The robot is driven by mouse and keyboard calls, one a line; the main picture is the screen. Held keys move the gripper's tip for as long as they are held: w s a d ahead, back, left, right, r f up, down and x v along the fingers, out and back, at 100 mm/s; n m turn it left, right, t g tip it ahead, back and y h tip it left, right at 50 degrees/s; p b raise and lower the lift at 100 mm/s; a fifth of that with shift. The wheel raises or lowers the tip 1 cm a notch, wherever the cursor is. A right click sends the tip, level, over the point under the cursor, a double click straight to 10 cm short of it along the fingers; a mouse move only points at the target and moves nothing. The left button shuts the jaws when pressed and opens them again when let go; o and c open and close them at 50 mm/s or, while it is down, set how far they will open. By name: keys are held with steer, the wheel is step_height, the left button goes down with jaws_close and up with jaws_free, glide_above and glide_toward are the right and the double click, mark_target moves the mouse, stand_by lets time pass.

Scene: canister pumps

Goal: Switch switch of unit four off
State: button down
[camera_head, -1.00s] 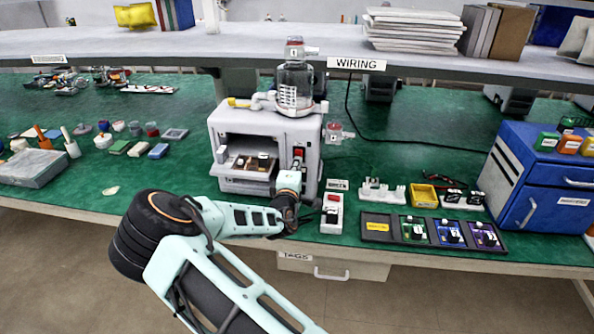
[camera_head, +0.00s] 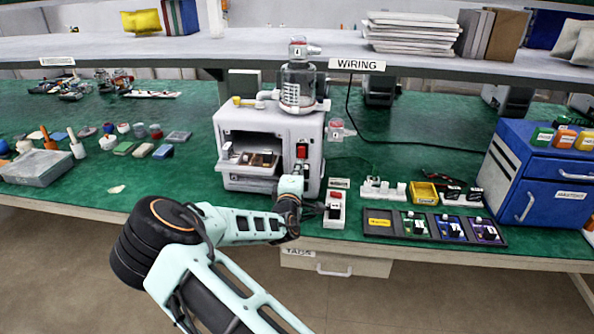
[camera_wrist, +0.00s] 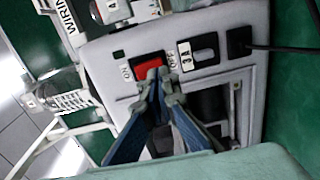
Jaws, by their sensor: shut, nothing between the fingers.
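The pump unit (camera_head: 262,122) is a light grey box with a clear canister (camera_head: 297,88) on top. Its red rocker switch (camera_head: 302,150) is on the front, at the right. In the wrist view the red switch (camera_wrist: 149,66) sits between ON and OFF labels, with a small number plate (camera_wrist: 186,56) beside it. Which side is pressed I cannot tell. My gripper (camera_wrist: 160,76) is shut and empty, its tips at the switch's lower edge in that view; contact is unclear. In the head view my gripper (camera_head: 300,172) is just below the switch, partly hidden by my wrist.
An open drawer (camera_head: 250,160) with small parts is left of the switch. A white box with a red button (camera_head: 335,208) stands close right of my wrist. A black tray (camera_head: 432,228) and a blue cabinet (camera_head: 535,175) are further right.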

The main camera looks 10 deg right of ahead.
steer(key=f+b+v, duration=0.1)
steer(key=f+v, duration=0.1)
steer(key=v, duration=0.8)
